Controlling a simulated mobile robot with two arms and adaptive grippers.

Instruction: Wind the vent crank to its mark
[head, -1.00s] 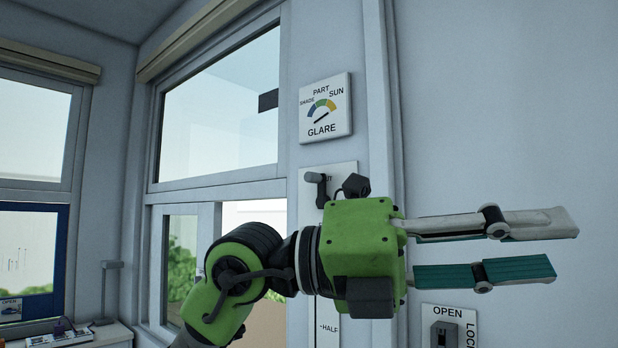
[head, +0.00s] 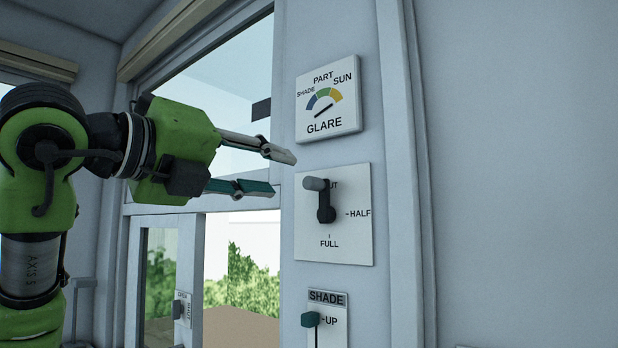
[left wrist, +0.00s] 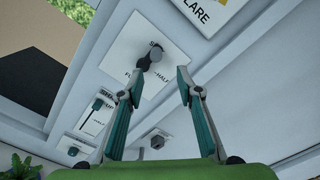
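The vent crank (head: 326,208) is on a white plate (head: 357,246) on the wall, marked HALF at right, FULL at bottom and a partly hidden label ending in UT at top. Its black arm points up, and its grey knob covers the start of that top label. My left gripper (head: 284,173) is open and empty, its fingertips just left of the plate in the head view. In the left wrist view the crank (left wrist: 147,61) shows just beyond the open fingertips (left wrist: 159,73), apart from them. My right gripper is not in view.
A GLARE dial (head: 328,100) is above the crank plate, its needle toward the upper right. A SHADE panel (head: 327,297) with a green-knobbed lever near UP is below it. A window and frame stand at left. The wall at right is bare.

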